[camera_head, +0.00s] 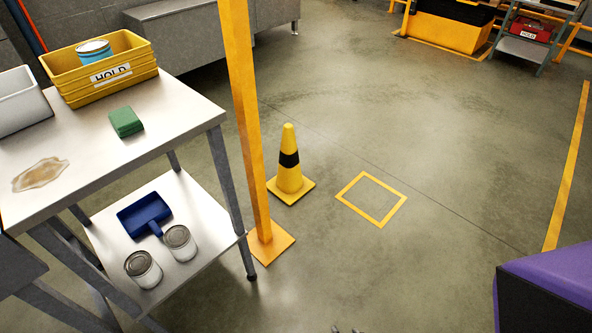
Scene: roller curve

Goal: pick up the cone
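The cone (289,174) is yellow with a black band and a square yellow base. It stands upright on the concrete floor, just right of the orange post, with nothing holding it. Two small dark tips, probably of my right gripper (346,330), just show at the bottom edge, well in front of the cone and apart from it. The rest of that gripper is cut off by the frame, so I cannot tell how far it is open. My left gripper is not in view.
The orange post (247,120) stands close beside the cone. A metal table (180,100) with a yellow bin (100,68) is at left; its lower shelf holds a blue dustpan (145,213) and cans. A purple block (555,275) is at lower right. Floor around the yellow square (371,199) is clear.

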